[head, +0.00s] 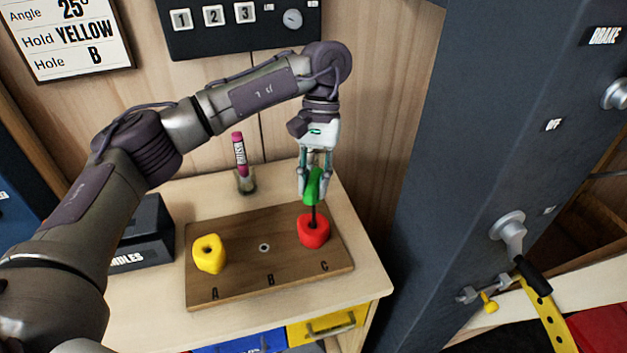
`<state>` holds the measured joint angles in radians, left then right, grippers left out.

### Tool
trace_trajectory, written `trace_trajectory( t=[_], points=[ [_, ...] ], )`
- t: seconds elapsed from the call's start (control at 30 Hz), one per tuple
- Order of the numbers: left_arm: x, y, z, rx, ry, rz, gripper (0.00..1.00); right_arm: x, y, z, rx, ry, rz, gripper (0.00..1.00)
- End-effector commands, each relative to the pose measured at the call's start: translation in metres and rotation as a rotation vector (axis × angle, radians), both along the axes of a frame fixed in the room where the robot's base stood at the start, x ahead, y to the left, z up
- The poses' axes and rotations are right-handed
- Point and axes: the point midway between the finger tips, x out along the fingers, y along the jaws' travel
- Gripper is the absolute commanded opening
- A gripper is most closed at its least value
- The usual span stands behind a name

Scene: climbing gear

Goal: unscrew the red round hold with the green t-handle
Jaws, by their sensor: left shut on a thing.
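The red round hold (314,233) sits on the wooden board (232,285) at the spot marked C. The green t-handle (313,187) stands upright above it, its dark shaft reaching down to the middle of the red hold. Whether the tip is seated in the bolt is too small to tell. My left gripper (315,180) points down from above and is shut on the green handle. My right gripper is not in view.
A yellow hold (209,254) sits at A, and B has a bare hole. A pink marker (239,155) stands in a holder behind the board. A dark box (146,236) stands left. A dark panel (440,180) with knobs rises at right.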

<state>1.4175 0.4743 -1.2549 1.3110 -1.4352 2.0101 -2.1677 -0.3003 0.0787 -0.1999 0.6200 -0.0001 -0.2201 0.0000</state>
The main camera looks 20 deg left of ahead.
Motion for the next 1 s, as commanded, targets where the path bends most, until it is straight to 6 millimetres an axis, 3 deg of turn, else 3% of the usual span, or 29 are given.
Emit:
trace_trajectory(
  t=[0.27, 0.8, 1.0],
  points=[
    [0.000, 0.000, -0.005, -0.001, 0.000, 0.024, 0.00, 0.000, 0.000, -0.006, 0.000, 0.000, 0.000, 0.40],
    [0.000, 0.000, -0.008, 0.003, 0.002, 0.853, 0.00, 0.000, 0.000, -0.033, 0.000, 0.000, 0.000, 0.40],
    [0.001, -0.001, -0.006, 0.006, 0.002, 0.955, 0.00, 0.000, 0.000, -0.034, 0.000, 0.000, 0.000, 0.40]
  ],
)
